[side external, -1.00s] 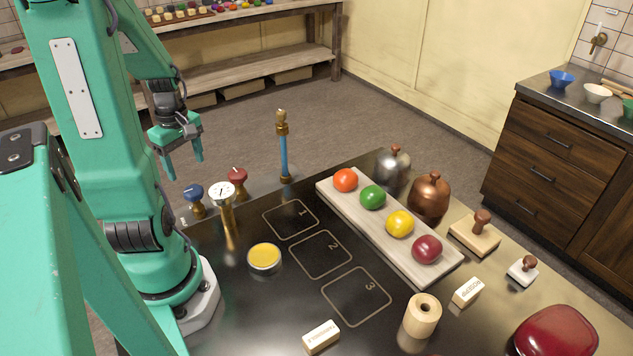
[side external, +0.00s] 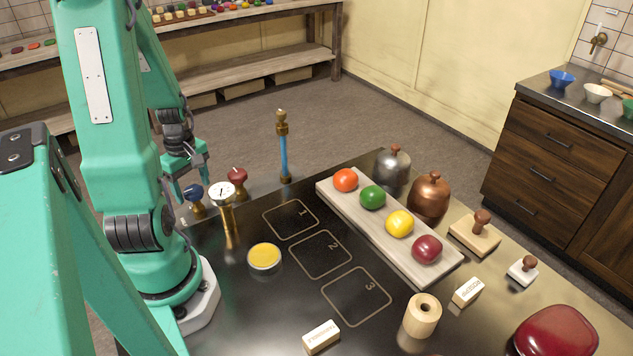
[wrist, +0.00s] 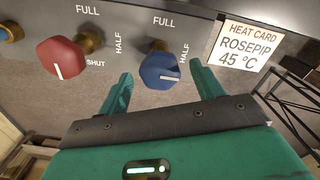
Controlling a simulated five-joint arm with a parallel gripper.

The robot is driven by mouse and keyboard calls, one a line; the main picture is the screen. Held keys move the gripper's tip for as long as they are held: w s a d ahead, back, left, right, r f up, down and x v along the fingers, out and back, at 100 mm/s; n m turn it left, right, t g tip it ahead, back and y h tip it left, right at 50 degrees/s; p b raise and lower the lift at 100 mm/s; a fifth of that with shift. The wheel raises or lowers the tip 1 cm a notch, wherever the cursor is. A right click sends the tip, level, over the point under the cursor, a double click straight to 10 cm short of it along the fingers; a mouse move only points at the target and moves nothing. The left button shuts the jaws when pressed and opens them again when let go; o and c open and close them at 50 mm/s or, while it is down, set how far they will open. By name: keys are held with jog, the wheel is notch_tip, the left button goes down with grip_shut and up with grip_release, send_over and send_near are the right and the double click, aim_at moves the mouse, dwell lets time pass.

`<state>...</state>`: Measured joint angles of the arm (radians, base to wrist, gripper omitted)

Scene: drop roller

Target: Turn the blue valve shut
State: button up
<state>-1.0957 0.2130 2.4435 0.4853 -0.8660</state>
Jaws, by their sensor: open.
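The blue valve (wrist: 160,68) is a faceted knob on a brass stem in the wrist view, under the words FULL and HALF. Its white mark points right and slightly down, below HALF. No SHUT label shows beside it. In the side view the blue valve (side external: 193,191) stands at the table's left edge. My gripper (wrist: 161,74) is open, with one finger on each side of the knob and gaps visible. The gripper also shows in the side view (side external: 192,187), close over the blue valve.
A red valve (wrist: 61,58) sits left of the blue one, its label reading SHUT nearby. A brass post with a white dial (side external: 222,190) stands close beside the valves. A blue-stemmed brass post (side external: 283,150) stands behind.

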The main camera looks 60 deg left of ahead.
jog(key=shift+f, duration=0.25)
jog(key=c, duration=1)
